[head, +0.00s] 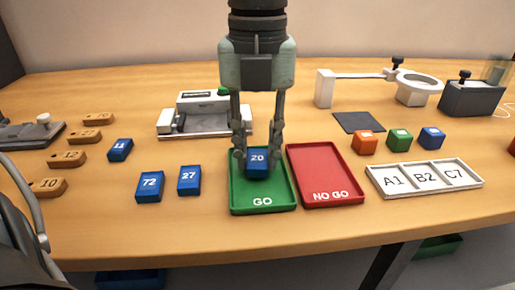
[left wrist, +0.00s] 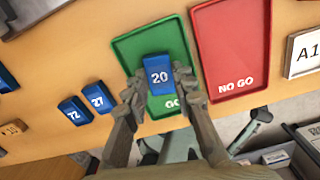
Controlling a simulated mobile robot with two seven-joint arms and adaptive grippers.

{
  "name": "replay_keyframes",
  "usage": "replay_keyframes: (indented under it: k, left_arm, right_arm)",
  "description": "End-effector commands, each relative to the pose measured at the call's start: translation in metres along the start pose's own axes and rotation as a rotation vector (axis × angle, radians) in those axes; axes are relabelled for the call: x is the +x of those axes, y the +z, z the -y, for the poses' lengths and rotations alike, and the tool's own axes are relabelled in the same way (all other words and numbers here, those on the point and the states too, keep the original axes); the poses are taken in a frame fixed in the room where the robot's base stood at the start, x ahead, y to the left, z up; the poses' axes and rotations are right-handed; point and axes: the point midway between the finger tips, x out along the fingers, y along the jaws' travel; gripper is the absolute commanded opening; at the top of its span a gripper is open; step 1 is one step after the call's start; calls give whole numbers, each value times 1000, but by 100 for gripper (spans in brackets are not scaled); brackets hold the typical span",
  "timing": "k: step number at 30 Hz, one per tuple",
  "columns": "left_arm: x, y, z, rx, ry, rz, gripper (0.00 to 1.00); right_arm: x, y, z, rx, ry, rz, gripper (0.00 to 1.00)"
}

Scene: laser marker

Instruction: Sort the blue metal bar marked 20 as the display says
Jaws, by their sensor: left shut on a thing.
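The blue metal bar marked 20 (head: 258,166) is between the fingertips of my left gripper (head: 258,155), which is shut on it. The bar is upright over the green GO tray (head: 236,203); I cannot tell whether it touches the tray floor. In the left wrist view the bar (left wrist: 158,76) sits between both fingers (left wrist: 158,84), over the green tray (left wrist: 126,44). The red NO GO tray (head: 325,165) is empty, right beside the green one. The gauge device (head: 205,115) stands behind; its dark display (head: 196,94) is too small to read.
Blue bars marked 72 (head: 150,187), 27 (head: 189,180) and 11 (head: 120,150) lie to the left. Several numbered wooden blocks (head: 72,159) are farther left. A white A1/B2/C7 tray (head: 424,190) and small orange, green and blue cubes (head: 399,140) are at right.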

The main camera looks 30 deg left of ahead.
Motion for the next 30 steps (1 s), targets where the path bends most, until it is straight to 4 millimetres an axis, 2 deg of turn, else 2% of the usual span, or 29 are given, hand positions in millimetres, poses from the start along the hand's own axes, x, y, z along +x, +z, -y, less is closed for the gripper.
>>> replay_keyframes:
  k: [30]
  left_arm:
    - [4, 0, 0, 1, -1, 1, 0]
  right_arm:
    - [10, 3, 2, 0, 0, 0, 0]
